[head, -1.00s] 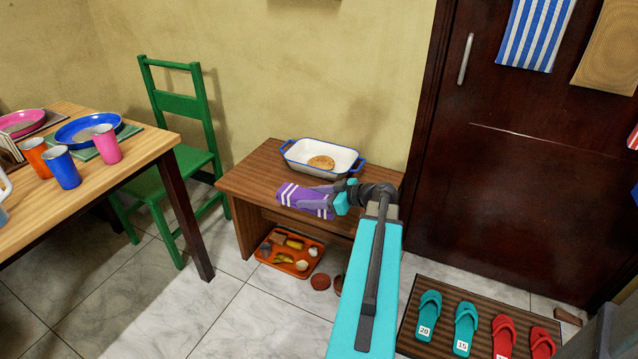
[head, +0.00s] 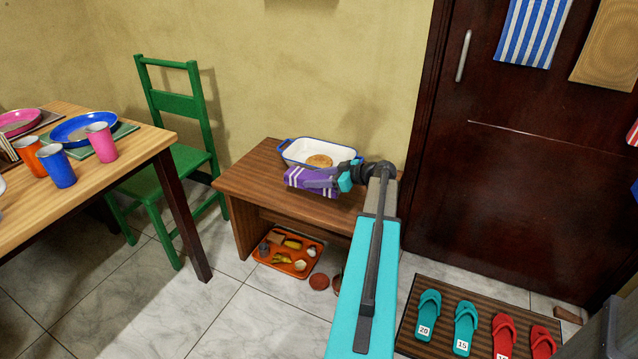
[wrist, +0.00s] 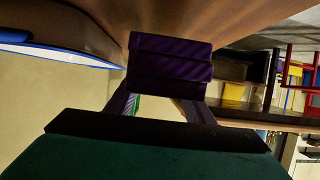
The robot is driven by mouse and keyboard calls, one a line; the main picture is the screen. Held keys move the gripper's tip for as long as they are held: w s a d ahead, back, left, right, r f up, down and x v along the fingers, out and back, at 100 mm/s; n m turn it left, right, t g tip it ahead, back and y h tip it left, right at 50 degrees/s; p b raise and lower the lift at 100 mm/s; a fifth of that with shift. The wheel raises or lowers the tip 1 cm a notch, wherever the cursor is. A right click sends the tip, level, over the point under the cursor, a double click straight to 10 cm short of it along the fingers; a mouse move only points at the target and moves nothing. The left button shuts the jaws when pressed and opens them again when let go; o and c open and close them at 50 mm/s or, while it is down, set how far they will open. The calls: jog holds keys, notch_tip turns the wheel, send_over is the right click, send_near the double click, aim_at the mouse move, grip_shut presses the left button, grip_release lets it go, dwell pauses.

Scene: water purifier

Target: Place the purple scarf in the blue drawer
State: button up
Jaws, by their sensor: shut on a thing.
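The purple scarf (head: 302,178) is folded and has white stripes. My gripper (head: 330,179) is shut on it and holds it over the small wooden table, in front of the white dish. In the wrist view the scarf (wrist: 170,62) sits between my fingers, with the table top behind it. I cannot tell whether the scarf touches the table. No blue drawer can be made out in the head view.
A white baking dish (head: 298,152) with blue handles holds a round bread (head: 319,161) on the small wooden table (head: 250,178). An orange tray (head: 290,268) lies below it. A green chair (head: 183,105) stands left; slippers (head: 466,325) lie on a mat at right.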

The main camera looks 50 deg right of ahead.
aim_at(319, 174)
jog(key=shift+w+d+f, duration=0.1)
jog(key=shift+w+d, duration=0.2)
jog(key=shift+d, duration=0.25)
jog(key=shift+w+d+f, duration=0.1)
jog(key=shift+w+d, duration=0.2)
jog(key=shift+d, duration=0.25)
jog(key=shift+r, duration=0.1)
jog(key=shift+w+d, duration=0.15)
jog(key=shift+d, duration=0.2)
jog(key=shift+d+f+b, duration=0.1)
jog(key=shift+f+b, duration=0.3)
jog(key=shift+f, duration=0.05)
jog(key=shift+f+b, duration=0.35)
jog(key=shift+f, duration=1)
jog(key=shift+f, duration=0.2)
jog(key=o, duration=0.8)
jog(key=shift+r, duration=0.15)
